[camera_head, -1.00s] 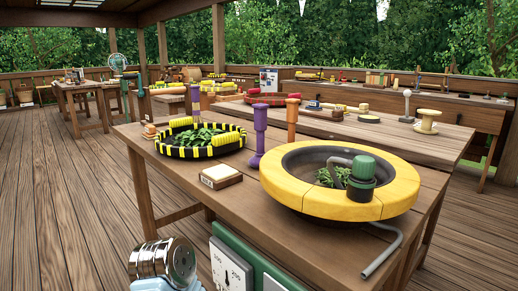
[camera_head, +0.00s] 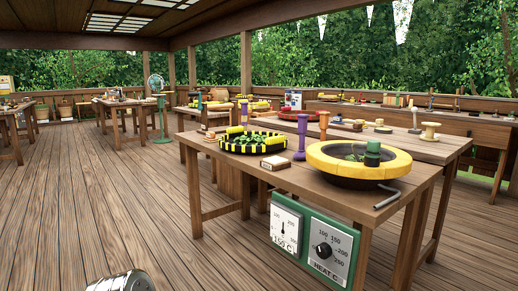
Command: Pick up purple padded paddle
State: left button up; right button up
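The purple padded paddle (camera_head: 301,135) stands upright on the near wooden table (camera_head: 330,190), between the black-and-yellow pan of green leaves (camera_head: 252,143) and the wide yellow-rimmed pan (camera_head: 358,160). It looks clear of both pans. A second purple upright piece (camera_head: 244,111) shows farther back, partly hidden. A brown-orange upright piece (camera_head: 324,125) stands behind the paddle to the right. Neither of my grippers is in view; only a silver part of my own body shows at the bottom left.
A green panel with two dials (camera_head: 312,243) hangs on the table's near side. A green fan (camera_head: 155,100) stands farther back. The plank floor (camera_head: 110,200) at left is open.

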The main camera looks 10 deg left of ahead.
aim_at(300, 154)
jog(key=u, duration=0.45)
jog(key=i+j+u, duration=0.1)
jog(key=u, duration=0.85)
jog(key=i+u, duration=0.1)
jog(key=u, duration=0.8)
jog(key=i+l, duration=0.5)
jog(key=i, duration=0.2)
jog(key=i+l+u, duration=0.1)
jog(key=i+l, duration=0.35)
jog(key=i, duration=0.25)
jog(key=i+l, duration=0.55)
jog(key=i, duration=0.15)
jog(key=i+z, duration=0.2)
jog(key=z, duration=0.25)
jog(key=i+j+z, duration=0.1)
jog(key=z, duration=0.3)
jog(key=i+j+z, duration=0.2)
jog(key=z, duration=0.25)
jog(key=i+j+z, duration=0.25)
jog(key=z, duration=0.2)
